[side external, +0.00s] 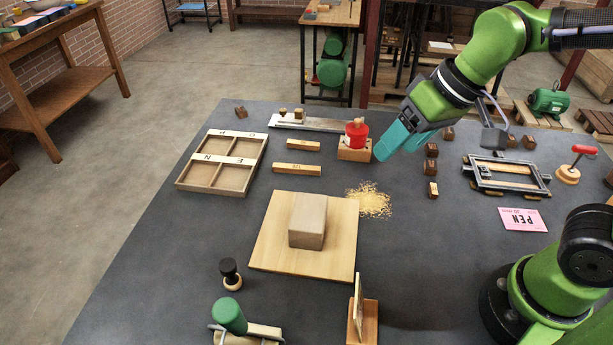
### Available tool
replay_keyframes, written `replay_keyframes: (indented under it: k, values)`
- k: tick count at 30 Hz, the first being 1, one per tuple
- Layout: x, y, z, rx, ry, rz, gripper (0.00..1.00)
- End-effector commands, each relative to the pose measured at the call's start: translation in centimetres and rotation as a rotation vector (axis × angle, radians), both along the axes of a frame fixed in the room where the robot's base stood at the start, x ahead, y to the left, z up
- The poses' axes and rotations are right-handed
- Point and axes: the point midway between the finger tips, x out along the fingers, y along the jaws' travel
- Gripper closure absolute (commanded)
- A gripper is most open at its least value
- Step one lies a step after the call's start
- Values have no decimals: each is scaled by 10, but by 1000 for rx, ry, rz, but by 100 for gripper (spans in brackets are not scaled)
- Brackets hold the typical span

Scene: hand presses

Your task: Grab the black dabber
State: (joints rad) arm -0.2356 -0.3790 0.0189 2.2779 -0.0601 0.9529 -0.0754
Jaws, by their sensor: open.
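The black dabber (230,272) stands upright on the dark table at the front left, its black knob above a pale wooden base. My gripper (384,148) is open at the back of the table, its teal fingers angled down to the left. It is beside a red round object (356,135) on a wooden block, far from the black dabber. I cannot tell whether the fingers touch the red object.
A wooden board (270,246) with a grey-brown block (308,222) lies mid-table. A green-handled roller (230,316) is in front of the dabber. A divided tray (222,162) is at the left. A small upright stand (362,316) is at the front. The table left of the board is clear.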

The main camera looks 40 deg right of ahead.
Motion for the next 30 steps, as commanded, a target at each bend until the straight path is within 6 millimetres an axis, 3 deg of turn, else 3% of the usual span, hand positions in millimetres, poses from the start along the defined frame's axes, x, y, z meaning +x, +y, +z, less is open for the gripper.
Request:
replay_keyframes:
  k: [3,9,15,18,21,24,30]
  values:
    - [29,49,-5,-102,45,280,36]
    - [63,137,-24,-277,73,818,36]
    - [77,232,-60,-435,56,1446,36]
    - [79,270,-74,-496,25,1762,36]
    - [85,287,-73,-536,-19,1994,36]
    - [92,288,-56,-566,-76,2142,36]
    - [89,284,-57,-567,-90,2291,36]
